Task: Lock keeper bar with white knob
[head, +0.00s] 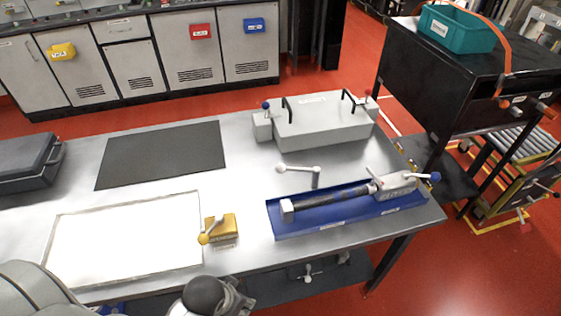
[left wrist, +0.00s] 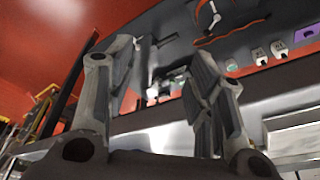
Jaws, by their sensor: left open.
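A keeper bar (head: 298,169) with a white knob (head: 281,168) at its left end lies level on a short grey post (head: 316,178) on the table, behind the blue tray. I cannot tell whether it is locked. My left gripper (head: 240,300) is at the bottom edge of the head view, in front of the table and well short of this bar. In the left wrist view its two fingers (left wrist: 165,70) stand apart with nothing between them. My right gripper is not in view.
A blue tray (head: 330,223) holds a dark cylinder and a clamp with a blue-knobbed lever. A yellow block (head: 222,230) with a yellow-knobbed lever stands left of it. A grey case (head: 320,122) stands behind. A dark mat (head: 160,155) and white panel (head: 125,238) lie left.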

